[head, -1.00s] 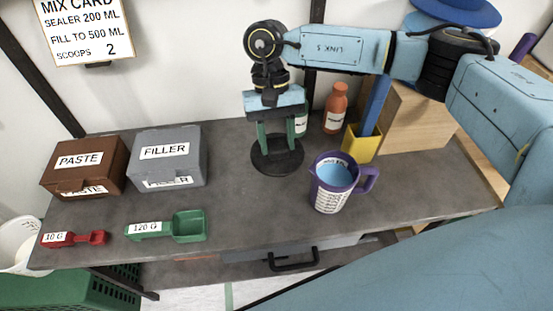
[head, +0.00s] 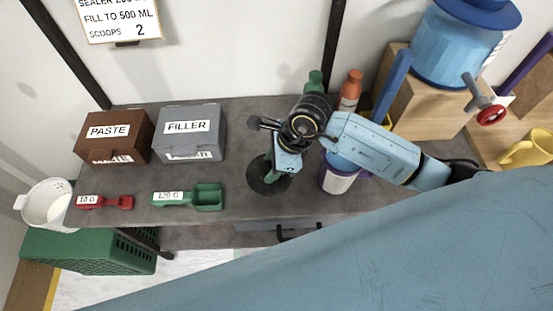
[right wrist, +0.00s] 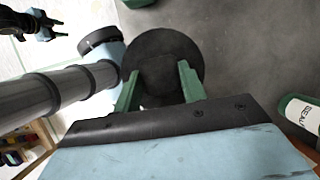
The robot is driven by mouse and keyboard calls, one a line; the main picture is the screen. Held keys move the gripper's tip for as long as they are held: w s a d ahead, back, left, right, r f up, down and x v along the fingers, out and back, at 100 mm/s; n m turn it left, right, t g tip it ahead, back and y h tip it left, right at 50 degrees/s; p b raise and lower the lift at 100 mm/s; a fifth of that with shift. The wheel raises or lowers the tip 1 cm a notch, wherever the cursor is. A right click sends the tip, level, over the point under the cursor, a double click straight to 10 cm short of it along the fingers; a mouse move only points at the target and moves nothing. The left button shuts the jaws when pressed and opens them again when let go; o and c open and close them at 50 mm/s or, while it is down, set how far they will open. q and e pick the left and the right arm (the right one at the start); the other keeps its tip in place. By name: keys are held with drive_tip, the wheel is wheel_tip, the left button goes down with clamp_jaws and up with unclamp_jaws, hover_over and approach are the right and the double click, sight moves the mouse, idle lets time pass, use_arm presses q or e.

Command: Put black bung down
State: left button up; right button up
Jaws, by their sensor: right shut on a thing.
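The black bung (head: 270,183) is a round dark disc over the grey bench, between the green scoop and the purple jug. My right gripper (head: 270,163) points down with its green fingers at the bung's middle, shut on it. In the right wrist view, the bung (right wrist: 165,45) shows beyond the two green fingers (right wrist: 160,88), and its gripped part is mostly hidden. I cannot tell whether the bung touches the bench. A small blue, black and green part at the top left of the right wrist view looks like my left gripper (right wrist: 45,30); its jaws are unclear.
The purple jug (head: 338,182) stands right of the bung, partly behind my arm. The green scoop (head: 208,197) and red scoop (head: 118,202) lie left. Paste (head: 112,137) and filler (head: 190,133) boxes stand behind them. An orange bottle (head: 350,90) stands at the back.

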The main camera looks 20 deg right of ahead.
wheel_tip(320, 180, down, 8)
drive_tip(key=shift+f, duration=0.1)
idle(0.4)
drive_tip(key=o, duration=1.1)
drive_tip(key=shift+f, duration=0.1)
drive_tip(key=shift+r, duration=0.2)
drive_tip(key=v, duration=1.2)
